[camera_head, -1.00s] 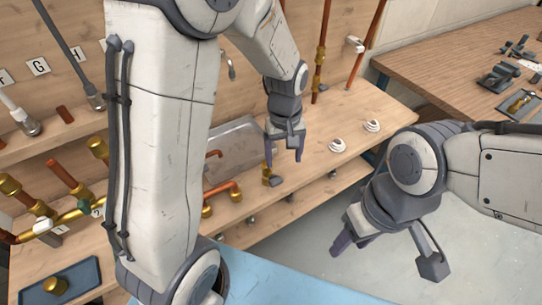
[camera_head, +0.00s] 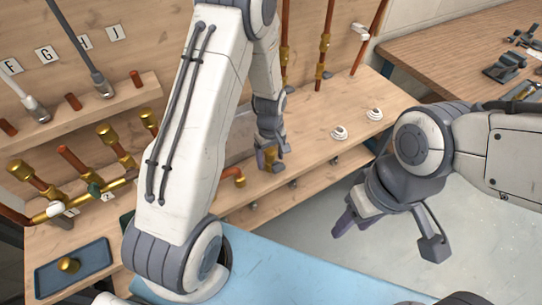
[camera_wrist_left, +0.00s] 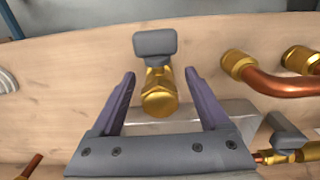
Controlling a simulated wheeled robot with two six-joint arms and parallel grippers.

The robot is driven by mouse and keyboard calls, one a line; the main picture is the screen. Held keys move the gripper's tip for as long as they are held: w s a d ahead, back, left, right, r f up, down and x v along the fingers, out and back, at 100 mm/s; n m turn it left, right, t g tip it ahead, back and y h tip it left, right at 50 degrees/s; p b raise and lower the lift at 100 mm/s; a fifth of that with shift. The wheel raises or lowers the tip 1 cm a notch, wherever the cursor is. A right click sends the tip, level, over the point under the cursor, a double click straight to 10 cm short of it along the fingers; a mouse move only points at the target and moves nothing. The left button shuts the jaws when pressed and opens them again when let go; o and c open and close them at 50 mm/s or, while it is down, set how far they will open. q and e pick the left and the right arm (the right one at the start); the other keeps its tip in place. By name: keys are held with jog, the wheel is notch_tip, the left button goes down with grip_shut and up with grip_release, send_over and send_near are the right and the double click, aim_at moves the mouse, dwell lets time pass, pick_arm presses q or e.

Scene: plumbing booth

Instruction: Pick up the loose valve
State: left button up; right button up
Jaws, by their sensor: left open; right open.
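The loose valve (camera_wrist_left: 159,98) is a brass body with a grey handle on the wooden bench. In the left wrist view it stands between the two spread fingers of my left gripper (camera_wrist_left: 160,75), with a gap on each side. In the head view a small brass part of the valve (camera_head: 262,160) shows beside my left gripper (camera_head: 273,164), which hides the rest. My left gripper is open. My right gripper (camera_head: 388,232) is open and empty, over the floor in front of the bench.
A copper pipe with brass elbows (camera_wrist_left: 265,80) lies right of the valve in the wrist view. Another brass valve with a grey handle (camera_wrist_left: 287,140) is at lower right. White round fittings (camera_head: 339,133) sit further right on the bench. A blue tray (camera_head: 90,260) is at lower left.

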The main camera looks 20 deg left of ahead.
pick_arm(q)
jog(key=shift+f, duration=0.45)
jog(key=shift+c, duration=0.3)
grip_shut()
jog(key=shift+r, duration=0.15)
